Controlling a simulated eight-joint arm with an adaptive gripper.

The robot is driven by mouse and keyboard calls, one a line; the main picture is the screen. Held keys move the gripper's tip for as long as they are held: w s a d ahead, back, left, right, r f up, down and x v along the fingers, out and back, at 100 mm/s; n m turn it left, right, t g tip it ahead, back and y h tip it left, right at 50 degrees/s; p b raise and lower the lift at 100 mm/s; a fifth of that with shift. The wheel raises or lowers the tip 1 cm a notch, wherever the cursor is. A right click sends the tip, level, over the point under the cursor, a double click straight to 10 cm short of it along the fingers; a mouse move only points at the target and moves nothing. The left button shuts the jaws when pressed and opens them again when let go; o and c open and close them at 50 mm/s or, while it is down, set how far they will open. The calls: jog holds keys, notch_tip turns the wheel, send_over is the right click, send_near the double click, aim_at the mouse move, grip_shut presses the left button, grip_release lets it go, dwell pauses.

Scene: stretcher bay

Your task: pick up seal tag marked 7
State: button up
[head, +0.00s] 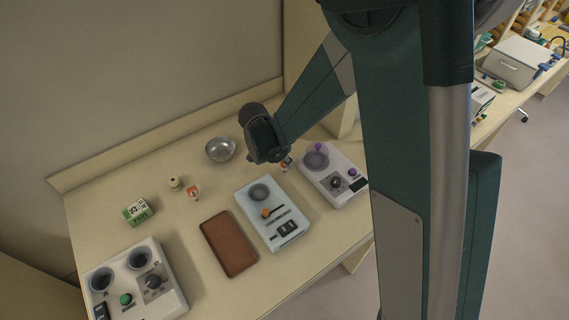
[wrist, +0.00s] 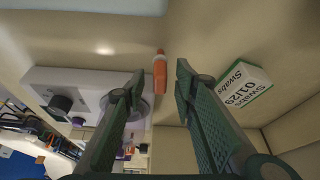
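A small orange-and-white tag (head: 286,164) stands on the table between the pale blue and the white device. In the wrist view an orange piece (wrist: 160,72), likely this tag, shows between my fingertips; I see no number on it. My gripper (wrist: 161,79) is open, one finger on each side of the orange piece, with gaps showing. In the head view my wrist hangs just above and left of the tag, and the fingers are mostly hidden. A second orange-and-white tag (head: 193,192) stands farther left; its mark is too small to read.
The white device (head: 335,176) with purple knobs stands close right of the tag, the pale blue device (head: 272,214) in front. A metal bowl (head: 220,149), brown tray (head: 229,243), green box (head: 138,210) and two-well device (head: 134,284) lie left. A swabs box (wrist: 240,86) shows in the wrist view.

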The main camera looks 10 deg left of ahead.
jog(key=c, duration=0.8)
jog(key=shift+r, duration=0.1)
jog(key=shift+r, duration=4.9)
